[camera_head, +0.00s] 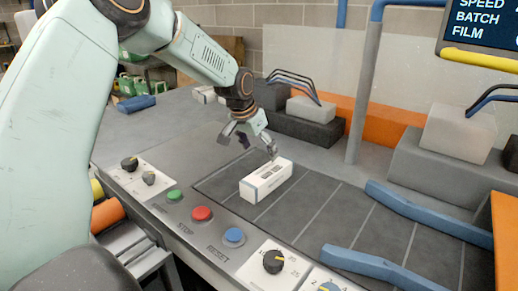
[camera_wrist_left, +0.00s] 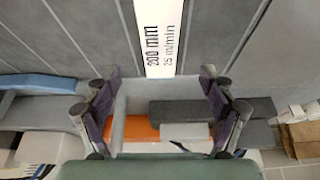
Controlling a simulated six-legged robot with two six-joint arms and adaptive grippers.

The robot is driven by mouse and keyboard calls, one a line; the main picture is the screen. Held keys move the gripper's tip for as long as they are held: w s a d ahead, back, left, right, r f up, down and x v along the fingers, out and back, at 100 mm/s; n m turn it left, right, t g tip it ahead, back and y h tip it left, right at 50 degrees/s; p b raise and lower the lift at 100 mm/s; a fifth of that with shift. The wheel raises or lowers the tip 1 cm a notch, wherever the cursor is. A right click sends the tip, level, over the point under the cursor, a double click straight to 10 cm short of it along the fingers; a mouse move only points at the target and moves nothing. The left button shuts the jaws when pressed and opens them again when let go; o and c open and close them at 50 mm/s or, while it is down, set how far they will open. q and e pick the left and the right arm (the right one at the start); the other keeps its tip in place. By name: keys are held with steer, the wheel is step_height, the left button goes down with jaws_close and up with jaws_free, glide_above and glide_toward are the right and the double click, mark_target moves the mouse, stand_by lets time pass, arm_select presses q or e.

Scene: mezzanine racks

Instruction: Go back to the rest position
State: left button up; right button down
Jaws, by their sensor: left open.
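My left gripper (camera_head: 248,142) hangs open at the end of my left arm, at the far side of the white box (camera_head: 266,181). The box lies on the dark lined panel of the machine, with dark print on its side. In the head view one fingertip overlaps the box's far end; I cannot tell whether they touch. In the left wrist view the open gripper (camera_wrist_left: 153,78) has nothing between its fingers, and the white box (camera_wrist_left: 158,38) with printed text lies beyond the fingertips. My right gripper is not in view.
Green, red and blue buttons (camera_head: 202,214) and several knobs line the front edge. Blue rails (camera_head: 428,214) lie at the right. Grey blocks (camera_head: 455,133) stand behind, with a grey post (camera_head: 361,95). A screen (camera_head: 482,25) hangs top right.

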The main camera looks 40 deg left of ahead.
mark_target(268, 171)
arm_select(q)
steer(key=shift+f, duration=0.1)
steer(key=x, duration=1.2)
steer(key=shift+r, duration=0.2)
stand_by(0.3)
